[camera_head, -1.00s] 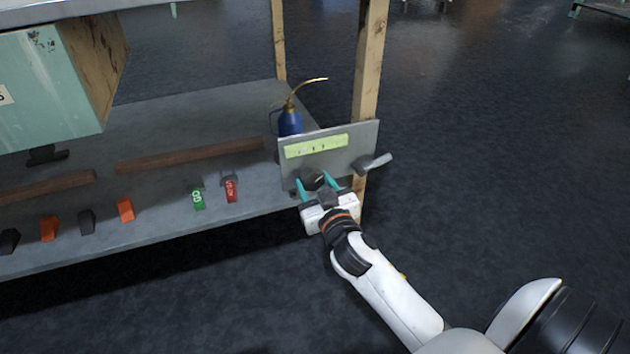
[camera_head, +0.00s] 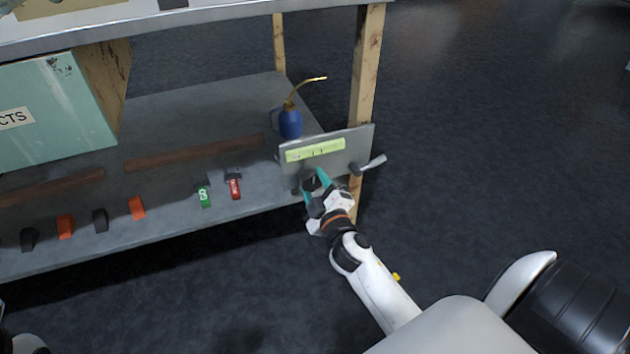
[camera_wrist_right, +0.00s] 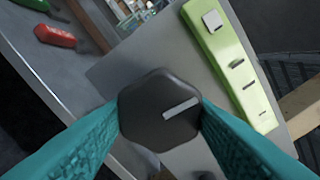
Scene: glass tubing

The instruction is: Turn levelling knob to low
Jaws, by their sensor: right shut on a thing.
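The levelling knob is a dark, many-sided knob (camera_wrist_right: 160,110) with a pale pointer bar, on a grey metal panel (camera_head: 361,143) at the bench's front right. A yellow-green label strip (camera_head: 315,150) sits above it; the strip also shows in the right wrist view (camera_wrist_right: 232,65). My right gripper (camera_head: 315,182) has its teal fingers shut on the knob, one on each side. In the head view the gripper is rolled and partly hides the knob. The label's markings are too small to read. My left gripper is out of view; only a bit of white shows at the lower left corner.
A lever with a pale handle (camera_head: 372,163) sticks out at the panel's right. A blue oil can (camera_head: 290,122) stands behind the panel. A wooden post (camera_head: 366,75) rises behind.

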